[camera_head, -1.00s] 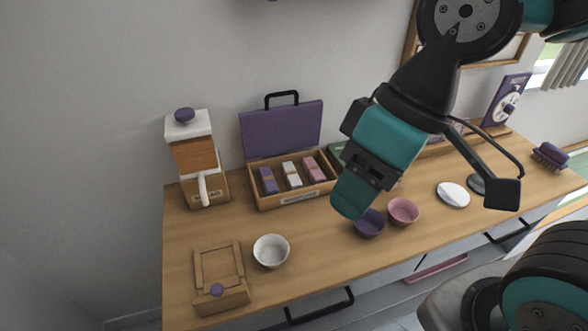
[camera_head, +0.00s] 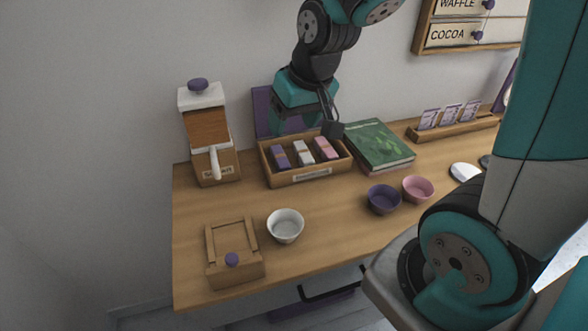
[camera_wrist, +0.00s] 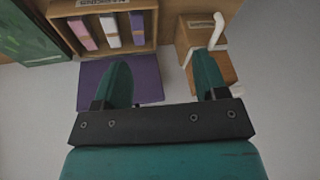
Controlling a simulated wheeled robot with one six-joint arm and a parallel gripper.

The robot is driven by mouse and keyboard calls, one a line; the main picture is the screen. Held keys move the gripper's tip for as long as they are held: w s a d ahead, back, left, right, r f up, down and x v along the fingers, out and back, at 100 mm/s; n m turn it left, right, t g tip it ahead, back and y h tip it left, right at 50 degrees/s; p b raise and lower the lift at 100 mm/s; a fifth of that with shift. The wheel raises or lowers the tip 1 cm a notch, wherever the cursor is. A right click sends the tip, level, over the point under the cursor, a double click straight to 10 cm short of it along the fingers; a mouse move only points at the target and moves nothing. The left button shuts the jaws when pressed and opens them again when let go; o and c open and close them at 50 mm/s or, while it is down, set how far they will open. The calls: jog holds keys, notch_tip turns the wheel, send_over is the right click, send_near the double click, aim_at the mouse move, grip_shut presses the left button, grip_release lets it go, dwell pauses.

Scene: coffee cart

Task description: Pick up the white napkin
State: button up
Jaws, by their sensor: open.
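The white napkin (camera_head: 303,151) lies in the middle of an open wooden box (camera_head: 300,178), between a purple napkin (camera_head: 279,156) and a pink napkin (camera_head: 326,148). The white napkin also shows at the top of the wrist view (camera_wrist: 109,30). The box's raised purple lid (camera_head: 263,112) is partly hidden behind my arm in the head view. My gripper (camera_wrist: 163,65) is open and empty.
A wooden dispenser (camera_head: 208,128) with a purple knob stands left of the box. A green book (camera_head: 380,142) lies right of it. Purple (camera_head: 383,198), pink (camera_head: 418,188) and white (camera_head: 285,225) bowls stand in front. A small wooden stand (camera_head: 235,265) is at front left.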

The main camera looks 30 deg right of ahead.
jog(key=w+d+f+m+h+b, duration=0.1)
jog(key=w+d+f+m+h, duration=0.2)
jog(key=d+f, duration=0.5)
jog(key=p, duration=0.1)
send_over(306, 155)
jog(key=s, duration=0.2)
jog(key=shift+t+y, duration=0.3)
jog(key=f, duration=0.8)
jog(key=shift+s+a, duration=0.1)
jog(key=shift+a, duration=0.15)
jog(key=shift+p+x, duration=0.7)
jog(key=shift+x, duration=2.15)
jog(key=shift+a, duration=0.1)
jog(key=c, duration=1)
